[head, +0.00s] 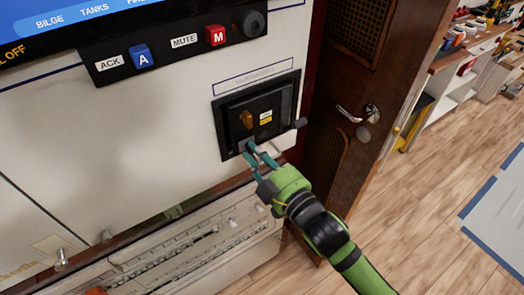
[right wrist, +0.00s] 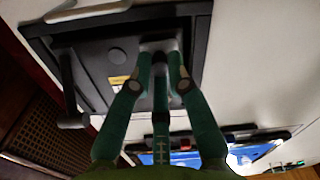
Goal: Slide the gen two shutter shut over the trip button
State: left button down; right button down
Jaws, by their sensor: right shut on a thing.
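The black breaker unit (head: 232,103) is set in the pale wall panel, under a small label too blurred to read. An amber block (head: 246,120) and small yellow and white labels (head: 266,117) show on its face. I cannot tell which part is the shutter or whether the trip button is covered. My right gripper (head: 260,155) is at the unit's lower edge. In the right wrist view its green fingers (right wrist: 160,72) are closed around a small grey tab (right wrist: 158,46) on the unit's face. The fingertips partly hide the tab. My left gripper is out of view.
A dark lever with a knob (head: 300,123) sticks out at the unit's right side, close to my right gripper. A wooden door (head: 335,100) with a handle is further right. Above are the A button (head: 141,57) and M button (head: 215,35). A lower panel (head: 190,250) juts out below.

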jog(key=c, duration=1.4)
grip_release()
jog(key=shift+s+a, duration=0.15)
jog(key=shift+o, duration=1.2)
jog(key=shift+a+r, duration=0.1)
jog(key=shift+a, duration=0.05)
jog(key=shift+s+d, duration=0.1)
jog(key=shift+d, duration=0.1)
jog(key=shift+s+d, duration=0.25)
jog(key=v, duration=1.1)
jog(key=shift+s+a, duration=0.1)
